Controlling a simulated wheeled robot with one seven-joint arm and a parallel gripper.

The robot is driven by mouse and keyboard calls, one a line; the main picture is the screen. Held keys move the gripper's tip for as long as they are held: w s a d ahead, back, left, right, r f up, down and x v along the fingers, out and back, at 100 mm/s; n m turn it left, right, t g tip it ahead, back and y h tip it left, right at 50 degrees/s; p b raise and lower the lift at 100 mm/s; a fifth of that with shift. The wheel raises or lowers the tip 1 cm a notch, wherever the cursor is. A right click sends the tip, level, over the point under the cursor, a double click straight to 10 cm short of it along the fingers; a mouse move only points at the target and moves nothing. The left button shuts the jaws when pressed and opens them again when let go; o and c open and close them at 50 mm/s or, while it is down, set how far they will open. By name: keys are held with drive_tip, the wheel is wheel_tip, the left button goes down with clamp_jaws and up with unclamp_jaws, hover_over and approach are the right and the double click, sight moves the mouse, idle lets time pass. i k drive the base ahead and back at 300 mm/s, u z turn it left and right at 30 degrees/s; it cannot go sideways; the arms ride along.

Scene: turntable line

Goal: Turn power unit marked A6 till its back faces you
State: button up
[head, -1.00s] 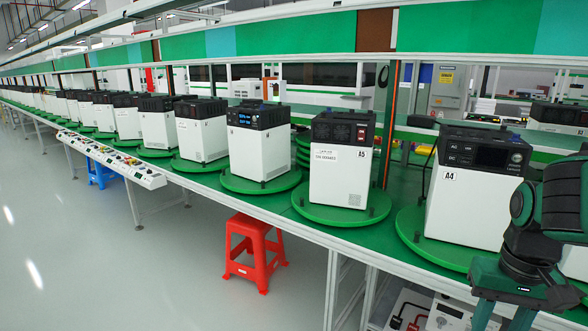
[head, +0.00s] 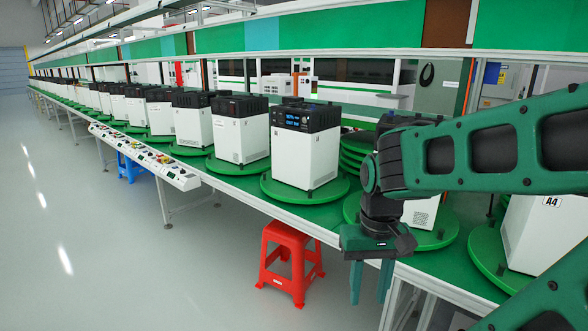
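No A6 mark is readable in the head view. A white power unit (head: 305,155) with a black top and a lit blue display stands upright on a green round turntable (head: 285,192), left of my arm. Another unit (head: 420,213) is mostly hidden behind my arm, so its mark cannot be read. Its turntable (head: 438,240) shows partly. A unit marked A4 (head: 530,235) stands at the right edge, partly covered by my arm. My gripper (head: 370,298) points down in front of the line's edge with its two fingers apart, empty, touching no unit.
A row of similar units (head: 240,135) on turntables runs away to the left. A red stool (head: 290,262) stands on the floor below the line's edge. A control panel (head: 140,152) juts out at the left. The grey floor (head: 90,240) is clear at front left.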

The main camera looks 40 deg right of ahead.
sight(336, 189)
drive_tip(key=u, duration=0.05)
drive_tip(key=i, duration=1.2)
drive_tip(key=z, duration=0.6)
drive_tip(key=i, duration=0.7)
drive_tip(key=z, duration=0.35)
